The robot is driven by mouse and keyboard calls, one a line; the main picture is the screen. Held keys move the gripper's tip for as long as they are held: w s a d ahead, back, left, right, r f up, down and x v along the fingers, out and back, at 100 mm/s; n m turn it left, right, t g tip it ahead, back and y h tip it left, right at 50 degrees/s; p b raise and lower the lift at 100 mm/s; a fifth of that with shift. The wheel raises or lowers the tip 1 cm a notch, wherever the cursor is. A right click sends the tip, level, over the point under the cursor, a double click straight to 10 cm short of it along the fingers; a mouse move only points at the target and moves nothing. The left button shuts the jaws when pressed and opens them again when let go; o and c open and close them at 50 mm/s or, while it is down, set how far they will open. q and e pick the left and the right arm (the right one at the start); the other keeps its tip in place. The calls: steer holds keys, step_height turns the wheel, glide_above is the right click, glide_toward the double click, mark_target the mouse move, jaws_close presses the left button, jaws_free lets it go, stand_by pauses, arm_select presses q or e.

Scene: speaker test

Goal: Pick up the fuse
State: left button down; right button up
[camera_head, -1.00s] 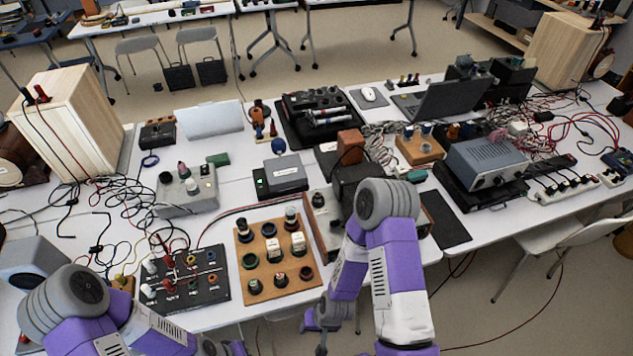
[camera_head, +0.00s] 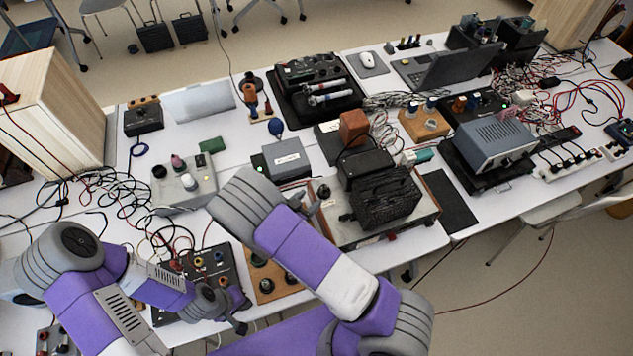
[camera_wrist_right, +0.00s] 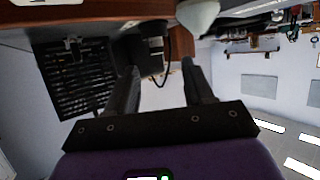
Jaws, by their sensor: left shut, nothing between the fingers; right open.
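I cannot single out the fuse for certain. My right gripper (camera_head: 308,204) is open over the left end of the beige tray. In the right wrist view its two fingers (camera_wrist_right: 158,88) point at a dark upright cylinder (camera_wrist_right: 156,46) with a pale band, apart from it. A black ribbed block (camera_wrist_right: 76,78) stands to the left there. My left gripper (camera_head: 238,318) is shut and empty, low beside the wooden board.
The beige tray (camera_head: 432,208) carries the black ribbed block (camera_head: 386,200). A dark panel with coloured sockets (camera_head: 222,262) is partly behind my left arm. Loose cables (camera_head: 110,190) cover the left table. A grey device (camera_head: 290,158) stands behind my right arm.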

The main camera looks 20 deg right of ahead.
mark_target(323, 189)
steer(key=x, duration=0.6)
steer(key=shift+d, duration=0.55)
steer(key=shift+r, duration=0.1)
jaws_close()
